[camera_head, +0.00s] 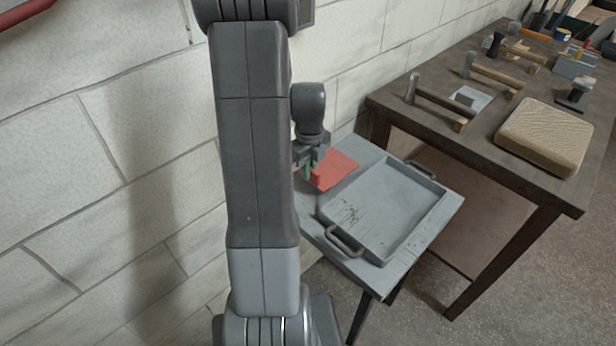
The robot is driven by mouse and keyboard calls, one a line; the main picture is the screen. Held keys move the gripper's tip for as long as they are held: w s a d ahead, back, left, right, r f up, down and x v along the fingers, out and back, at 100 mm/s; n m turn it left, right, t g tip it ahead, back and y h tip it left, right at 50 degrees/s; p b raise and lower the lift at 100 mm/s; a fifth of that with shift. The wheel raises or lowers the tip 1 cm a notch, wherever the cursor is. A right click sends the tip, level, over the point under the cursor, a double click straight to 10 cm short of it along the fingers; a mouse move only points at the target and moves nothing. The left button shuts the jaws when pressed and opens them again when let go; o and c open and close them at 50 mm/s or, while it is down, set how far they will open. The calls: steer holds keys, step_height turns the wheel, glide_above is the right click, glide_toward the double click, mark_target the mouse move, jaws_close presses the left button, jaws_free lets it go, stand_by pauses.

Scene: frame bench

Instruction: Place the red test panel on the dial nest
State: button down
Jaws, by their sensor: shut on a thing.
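The red test panel (338,168) is a flat red piece over the back left part of a small grey table, beside a grey tray. My gripper (313,172) points down at the panel's left side and is shut on it. My arm hides part of the area to the left. I cannot tell whether the panel touches the table top or is held just above it. I cannot make out the dial nest in this view.
The grey tray (424,177) has raised walls and two handles and fills most of the small grey table (441,213). A dark workbench (480,134) at right carries hammers (438,103), a beige pad (545,136) and other tools. A block wall stands behind and left.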

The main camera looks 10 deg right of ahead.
steer(key=shift+w+a+f, duration=0.1)
steer(key=shift+w+f, duration=0.05)
steer(key=shift+f, duration=1.7)
steer(key=shift+f, duration=0.15)
steer(key=c, duration=1.9)
jaws_free()
steer(key=o, duration=0.4)
